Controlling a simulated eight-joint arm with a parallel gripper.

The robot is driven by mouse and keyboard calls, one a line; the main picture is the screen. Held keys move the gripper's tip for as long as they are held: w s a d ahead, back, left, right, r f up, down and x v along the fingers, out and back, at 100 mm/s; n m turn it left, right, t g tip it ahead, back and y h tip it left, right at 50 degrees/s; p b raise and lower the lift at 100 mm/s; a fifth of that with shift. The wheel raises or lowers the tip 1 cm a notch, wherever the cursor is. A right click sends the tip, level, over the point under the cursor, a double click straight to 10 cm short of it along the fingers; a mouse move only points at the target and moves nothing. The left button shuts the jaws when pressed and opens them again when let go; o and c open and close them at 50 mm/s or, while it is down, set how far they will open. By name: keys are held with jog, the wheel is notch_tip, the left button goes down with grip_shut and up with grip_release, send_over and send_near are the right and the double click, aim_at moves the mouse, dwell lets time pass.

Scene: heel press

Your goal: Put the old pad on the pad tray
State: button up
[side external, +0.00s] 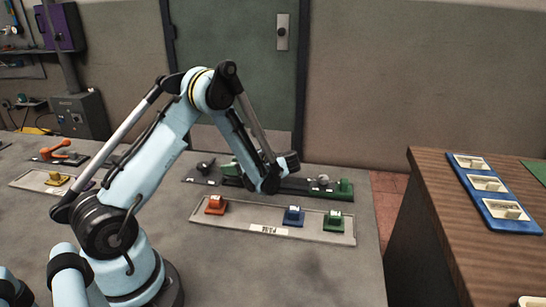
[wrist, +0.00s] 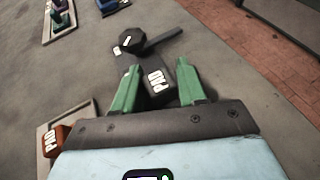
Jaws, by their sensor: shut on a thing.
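My gripper (side external: 230,168) is over the dark rail, with its green fingers pointing left. The block is hard to make out in the side view. Just beyond it is a round black knob with a lever (wrist: 131,40), at the rail's left end. The pad tray (side external: 335,238) is a light grey tray in front of the rail. It carries an orange block, a blue block and a green block.
The orange block (side external: 215,204) stands at the pad tray's left end. The blue block (side external: 293,216) and green block (side external: 333,220) stand toward its right. The dark rail (side external: 300,188) carries other parts at its right end. A wooden bench (side external: 440,230) with a blue tray stands at right.

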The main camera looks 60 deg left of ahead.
jog(key=shift+f, duration=0.75)
jog(key=o, duration=1.1)
jog(key=shift+o, duration=0.2)
jog(key=shift+f, duration=0.1)
jog(key=v, duration=1.1)
jog(key=shift+w+d, duration=0.2)
jog(key=shift+w, duration=0.15)
jog(key=shift+w+d+r, duration=0.15)
jog(key=shift+d+r, duration=0.05)
jog(key=shift+r, duration=0.3)
jog(key=s+d+r+n+t+h, duration=0.4)
jog(key=d+n+t+h, duration=0.1)
jog(key=d+n+h, duration=0.1)
jog(key=s+d+r+n+t+h, duration=0.4)
jog(key=d+n+t+h, duration=0.1)
jog(key=d, duration=0.3)
jog(key=shift+s+d+n+t+h, duration=0.15)
jog(key=shift+s+n+t+h, duration=0.2)
jog(key=shift+n+t, duration=0.35)
jog(key=shift+o, duration=0.2)
jog(key=shift+s+d+r+n+t+h, duration=0.1)
jog(key=shift+s+d+n+t+h, duration=0.05)
jog(key=shift+d+n+t+h, duration=0.35)
